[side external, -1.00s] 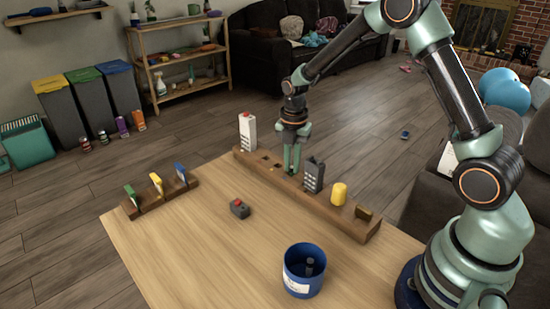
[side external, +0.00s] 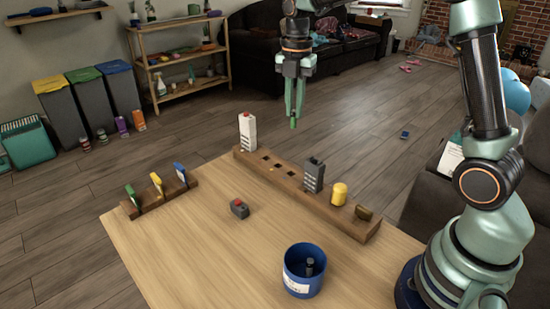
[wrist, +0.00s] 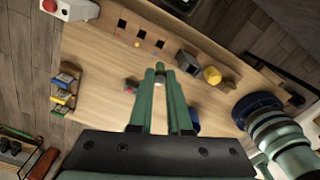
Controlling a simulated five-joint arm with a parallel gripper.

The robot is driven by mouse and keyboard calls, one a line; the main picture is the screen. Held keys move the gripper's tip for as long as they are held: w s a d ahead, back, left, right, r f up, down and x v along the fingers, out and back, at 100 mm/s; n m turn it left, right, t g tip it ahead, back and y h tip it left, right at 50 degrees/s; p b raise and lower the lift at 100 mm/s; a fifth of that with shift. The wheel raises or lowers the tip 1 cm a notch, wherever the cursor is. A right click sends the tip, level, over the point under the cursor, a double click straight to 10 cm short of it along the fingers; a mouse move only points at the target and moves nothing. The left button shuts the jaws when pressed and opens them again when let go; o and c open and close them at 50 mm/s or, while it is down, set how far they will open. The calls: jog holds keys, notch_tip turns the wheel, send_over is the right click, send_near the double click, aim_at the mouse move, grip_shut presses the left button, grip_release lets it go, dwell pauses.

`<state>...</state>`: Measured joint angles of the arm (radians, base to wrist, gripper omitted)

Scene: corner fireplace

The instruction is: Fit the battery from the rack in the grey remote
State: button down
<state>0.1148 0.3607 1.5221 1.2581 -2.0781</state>
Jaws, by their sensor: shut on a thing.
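My gripper (side external: 294,115) is raised well above the wooden rack (side external: 283,185), its jaws shut on a small green battery (side external: 293,123). The battery's lower end shows just below the fingertips; the fingers cover the rest. In the wrist view my gripper (wrist: 160,78) has the battery's end (wrist: 160,67) between its fingertips. The rack has several square holes. The grey remote (side external: 314,176) stands upright in the rack, right of the empty holes; it also shows in the wrist view (wrist: 187,62). Its battery opening cannot be made out clearly.
A red-topped grey box (side external: 239,208), a blue cup (side external: 291,270) and a card holder (side external: 153,202) stand on the table.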

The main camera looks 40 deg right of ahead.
notch_tip(320, 180, up, 2)
jog(key=shift+r, duration=0.25)
jog(key=shift+s+r, duration=0.15)
jog(key=shift+r, duration=0.15)
jog(key=s+f, duration=0.2)
jog(key=s, duration=0.5)
jog(key=shift+s+f, duration=0.15)
jog(key=shift+f, duration=3.2)
jog(key=shift+f, duration=1.45)
jog(key=c, duration=0.8)
grip_release()
